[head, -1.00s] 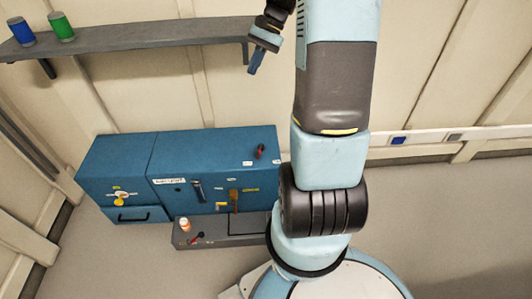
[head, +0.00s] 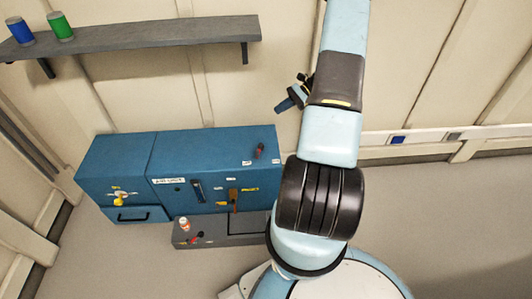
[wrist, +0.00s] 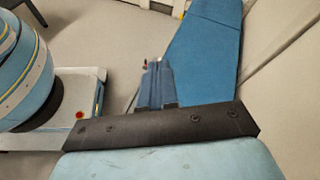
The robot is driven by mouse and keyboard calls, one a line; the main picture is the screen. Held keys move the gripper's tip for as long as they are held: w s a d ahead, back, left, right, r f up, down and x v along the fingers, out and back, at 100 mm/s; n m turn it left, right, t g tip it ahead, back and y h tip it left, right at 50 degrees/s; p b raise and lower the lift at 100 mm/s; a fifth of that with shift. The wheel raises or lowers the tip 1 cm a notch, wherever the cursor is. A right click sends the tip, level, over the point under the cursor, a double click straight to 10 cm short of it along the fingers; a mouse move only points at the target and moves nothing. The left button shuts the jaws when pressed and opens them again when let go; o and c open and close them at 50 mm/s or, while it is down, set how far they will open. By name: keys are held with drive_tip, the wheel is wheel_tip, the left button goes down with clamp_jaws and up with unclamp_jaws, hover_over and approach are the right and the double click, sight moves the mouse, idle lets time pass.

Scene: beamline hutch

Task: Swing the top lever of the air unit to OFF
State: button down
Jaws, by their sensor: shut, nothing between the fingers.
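The blue air unit (head: 215,150) stands against the back wall, left of my arm in the head view. Its top lever (head: 259,151) is a short dark reddish handle near the right end of the top face, standing roughly upright. Two small white labels (head: 247,162) lie either side below it; their words are too small to read. My gripper (head: 282,106) is above and right of the lever, clear of it, pointing down-left. In the wrist view its fingers (wrist: 156,82) are shut and empty, with the blue top of the unit (wrist: 205,45) beyond.
The unit's front carries a yellow valve (head: 119,195) and an orange-yellow fitting (head: 233,198). A low grey box (head: 215,241) with a red-handled lever and a small bottle (head: 184,224) sits in front. A wall shelf (head: 150,39) holds a blue and a green can.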

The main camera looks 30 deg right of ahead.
drive_tip(key=s+d+f+m+t+y, duration=0.2)
drive_tip(key=d+f+m+t, duration=0.15)
drive_tip(key=f, duration=0.75)
drive_tip(key=m+t, duration=0.4)
approach(258, 151)
drive_tip(key=shift+m, duration=0.25)
drive_tip(key=x, duration=0.3)
drive_tip(key=f+x, duration=0.1)
drive_tip(key=x, duration=0.2)
drive_tip(key=shift+w+f, duration=0.2)
drive_tip(key=shift+w, duration=0.15)
drive_tip(key=shift+a+t, duration=0.15)
drive_tip(key=shift+t, duration=0.2)
